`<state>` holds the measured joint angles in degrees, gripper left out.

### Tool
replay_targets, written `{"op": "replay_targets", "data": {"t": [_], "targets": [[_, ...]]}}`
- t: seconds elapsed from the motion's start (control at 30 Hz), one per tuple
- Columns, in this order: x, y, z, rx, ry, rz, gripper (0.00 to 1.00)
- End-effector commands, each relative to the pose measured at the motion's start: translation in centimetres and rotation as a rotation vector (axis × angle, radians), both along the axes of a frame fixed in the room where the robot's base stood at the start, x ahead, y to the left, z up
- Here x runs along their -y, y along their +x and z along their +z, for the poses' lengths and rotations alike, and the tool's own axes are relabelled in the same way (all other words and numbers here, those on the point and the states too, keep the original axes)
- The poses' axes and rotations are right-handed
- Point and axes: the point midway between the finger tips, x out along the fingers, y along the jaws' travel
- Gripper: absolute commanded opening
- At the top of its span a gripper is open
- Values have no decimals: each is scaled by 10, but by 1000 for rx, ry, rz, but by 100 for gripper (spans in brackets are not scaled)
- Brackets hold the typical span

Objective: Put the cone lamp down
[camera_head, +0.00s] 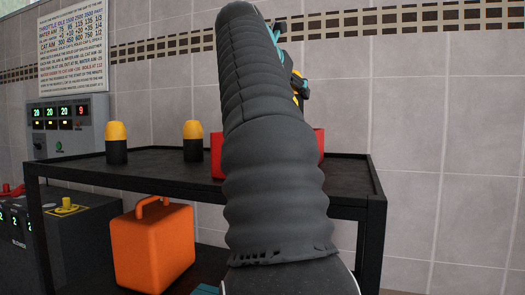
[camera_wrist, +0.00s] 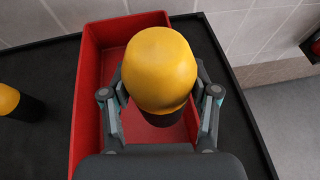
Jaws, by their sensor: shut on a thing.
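The cone lamp (camera_wrist: 160,68) in my gripper (camera_wrist: 160,90) has a rounded yellow top and fills the middle of the wrist view. My gripper's two fingers are shut on its left and right sides. The lamp is seen over the red bin (camera_wrist: 88,115); its lower part is mostly hidden, and I cannot tell how high it is above the bin floor. In the head view my arm hides most of the gripper and lamp; a sliver of yellow shows at the arm's right edge. The red bin (camera_head: 216,156) shows on both sides of the arm.
Two more yellow-and-black cone lamps (camera_head: 116,143) (camera_head: 193,141) stand upright on the black table (camera_head: 347,172), left of the bin. An orange case (camera_head: 151,246) sits below the tabletop. A control box (camera_head: 68,127) is at the left. The tabletop right of the bin is clear.

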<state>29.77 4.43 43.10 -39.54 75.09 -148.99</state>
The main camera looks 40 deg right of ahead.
Motion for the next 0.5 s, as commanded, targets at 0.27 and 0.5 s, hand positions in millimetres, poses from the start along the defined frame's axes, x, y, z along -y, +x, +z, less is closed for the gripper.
{"op": "replay_targets", "data": {"t": [0.27,0.5], "targets": [[14,52,-34,-5,3,-6,16],[21,94,-60,-3,2,-6,16]]}}
